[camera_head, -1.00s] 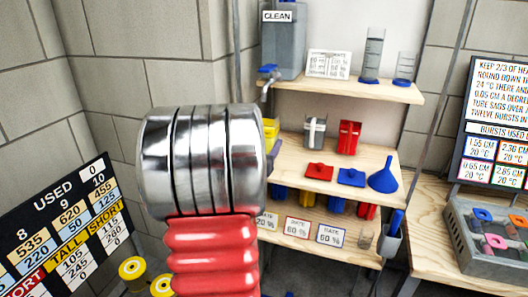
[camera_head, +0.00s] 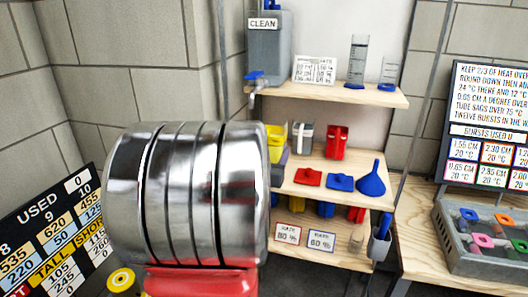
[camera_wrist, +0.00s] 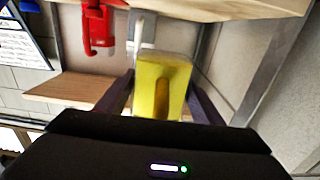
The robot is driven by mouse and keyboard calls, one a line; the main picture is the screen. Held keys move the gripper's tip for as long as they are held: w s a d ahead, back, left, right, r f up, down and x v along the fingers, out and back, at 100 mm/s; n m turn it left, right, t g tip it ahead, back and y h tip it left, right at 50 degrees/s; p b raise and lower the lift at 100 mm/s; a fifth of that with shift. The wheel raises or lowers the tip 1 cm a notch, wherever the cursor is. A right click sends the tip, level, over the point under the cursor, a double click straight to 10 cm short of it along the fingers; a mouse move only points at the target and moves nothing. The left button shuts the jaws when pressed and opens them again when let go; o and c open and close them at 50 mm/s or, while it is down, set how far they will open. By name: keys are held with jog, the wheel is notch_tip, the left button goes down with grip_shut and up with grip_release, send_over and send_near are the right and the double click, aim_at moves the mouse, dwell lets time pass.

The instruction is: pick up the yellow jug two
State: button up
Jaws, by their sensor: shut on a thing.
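A yellow jug (camera_wrist: 176,66) stands between the two dark purple fingers of my gripper (camera_wrist: 160,98) in the wrist view. The fingers are shut on its sides. In the head view, part of the yellow jug (camera_head: 276,140) shows just right of my large metal arm link, at the left end of the middle shelf. A small purple bit of my gripper (camera_head: 284,158) shows below it. My arm hides the rest of the jug and most of the gripper. I cannot tell whether the jug's base touches the shelf.
A grey-white jug (camera_head: 300,138) is close right of the yellow one, then a red jug (camera_head: 337,142). Red (camera_head: 307,177) and blue lids (camera_head: 340,182) and a blue funnel (camera_head: 371,180) lie in front. The upper shelf (camera_head: 330,91) is above, with a grey tank (camera_head: 268,55).

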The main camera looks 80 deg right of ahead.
jog(key=s+a, duration=0.4)
jog(key=s, duration=0.7)
jog(key=shift+s+a, duration=0.15)
jog(key=shift+a, duration=0.15)
jog(key=shift+r, duration=0.1)
dwell(0.3)
jog(key=shift+s, duration=0.15)
dwell(0.6)
